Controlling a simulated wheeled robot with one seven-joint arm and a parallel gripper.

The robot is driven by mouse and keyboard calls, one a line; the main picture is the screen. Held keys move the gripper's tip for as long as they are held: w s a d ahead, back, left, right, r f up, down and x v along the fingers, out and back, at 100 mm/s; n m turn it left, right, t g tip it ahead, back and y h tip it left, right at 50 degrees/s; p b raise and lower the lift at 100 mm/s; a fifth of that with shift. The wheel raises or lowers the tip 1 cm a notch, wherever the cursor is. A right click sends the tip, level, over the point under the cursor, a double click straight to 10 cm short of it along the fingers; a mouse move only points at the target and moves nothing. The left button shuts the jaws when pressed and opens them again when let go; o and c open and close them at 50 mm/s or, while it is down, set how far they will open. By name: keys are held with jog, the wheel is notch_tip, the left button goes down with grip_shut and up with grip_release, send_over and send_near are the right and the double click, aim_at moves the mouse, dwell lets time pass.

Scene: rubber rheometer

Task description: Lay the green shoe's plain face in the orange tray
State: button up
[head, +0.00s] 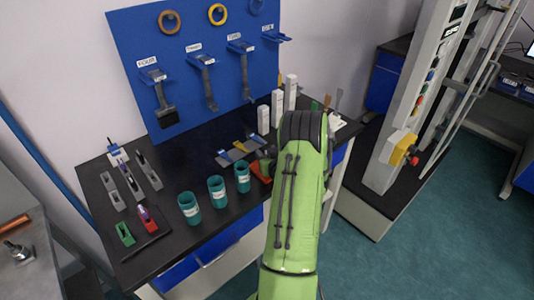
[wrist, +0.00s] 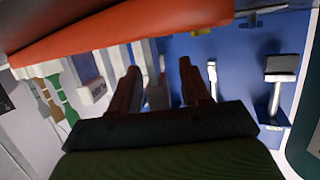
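A small green block (head: 125,234), which looks like the green shoe, lies at the table's left front. Which of its faces is plain, I cannot tell. The orange tray (head: 261,171) is mostly hidden behind my green arm in the head view. In the wrist view, which appears upside down, an orange edge (wrist: 120,31), apparently the tray's, crosses the top very close to the camera. My gripper (wrist: 157,65) shows two reddish fingers set apart with nothing visible between them. It is hidden in the head view, near the tray and far right of the green block.
Several teal cups (head: 217,191) stand along the front edge. A red block (head: 147,219) lies beside the green one, near a dark mat (head: 146,247). Grey blocks (head: 148,171) lie at left. White upright boxes (head: 263,120) stand behind my arm, before the blue tool board (head: 190,75).

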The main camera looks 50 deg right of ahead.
jog(key=shift+r, duration=0.15)
jog(key=b+v, duration=0.5)
jog(key=v, duration=0.4)
jog(key=shift+s+a, duration=0.1)
jog(key=shift+s, duration=0.15)
jog(key=shift+s+a+r+b, duration=0.1)
jog(key=shift+s+a+b, duration=0.1)
jog(key=shift+b, duration=0.6)
jog(key=b+v, duration=0.2)
jog(key=shift+b, duration=0.35)
